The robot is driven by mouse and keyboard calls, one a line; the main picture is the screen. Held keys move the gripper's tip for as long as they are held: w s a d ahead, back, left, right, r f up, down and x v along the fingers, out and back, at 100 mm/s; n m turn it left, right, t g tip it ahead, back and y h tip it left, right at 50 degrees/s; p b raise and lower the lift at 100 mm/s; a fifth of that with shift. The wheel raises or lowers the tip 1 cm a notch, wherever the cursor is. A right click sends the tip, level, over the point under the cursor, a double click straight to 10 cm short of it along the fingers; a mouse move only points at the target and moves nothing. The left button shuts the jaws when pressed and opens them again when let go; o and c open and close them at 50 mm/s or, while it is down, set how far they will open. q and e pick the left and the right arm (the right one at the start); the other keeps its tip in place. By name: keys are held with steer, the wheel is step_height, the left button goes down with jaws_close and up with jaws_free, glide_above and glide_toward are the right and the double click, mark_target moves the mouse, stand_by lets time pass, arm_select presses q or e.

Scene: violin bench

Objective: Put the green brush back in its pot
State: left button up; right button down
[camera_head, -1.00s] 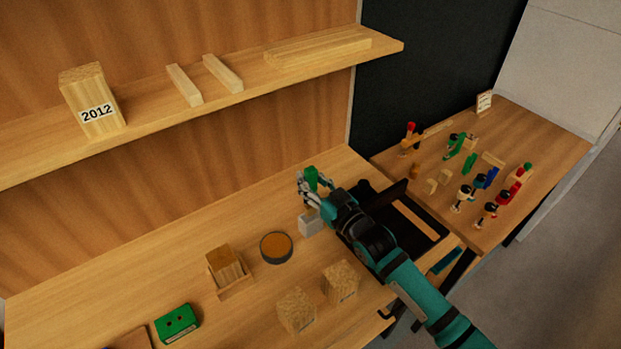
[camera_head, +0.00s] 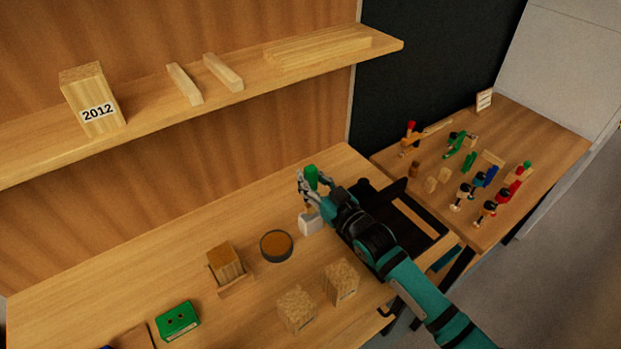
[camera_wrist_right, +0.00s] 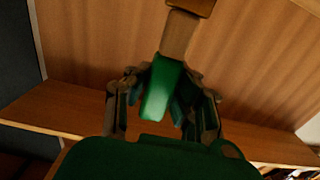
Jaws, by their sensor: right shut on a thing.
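The green brush (camera_head: 311,176) is held in my right gripper (camera_head: 313,187), with its green end up. In the right wrist view the green handle (camera_wrist_right: 161,88) sits between the two fingers of the gripper (camera_wrist_right: 163,100), and a brown part extends beyond it. A small whitish pot (camera_head: 311,223) stands on the bench directly below the gripper. The brush's lower end is close to the pot's top; I cannot tell whether it is inside the rim. My left gripper is not in view.
A round dark dish (camera_head: 276,246) with orange-brown contents is left of the pot. A wooden block in a holder (camera_head: 227,265), two cork-like blocks (camera_head: 296,309) and a green box (camera_head: 177,320) stand nearer. A shelf (camera_head: 240,84) runs above; a side table (camera_head: 550,150) holds many clamps.

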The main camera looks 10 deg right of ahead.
steer(key=shift+f, duration=0.1)
steer(key=shift+f+b, duration=2.05)
steer(key=shift+f, duration=0.95)
steer(key=c, duration=1.1)
jaws_free()
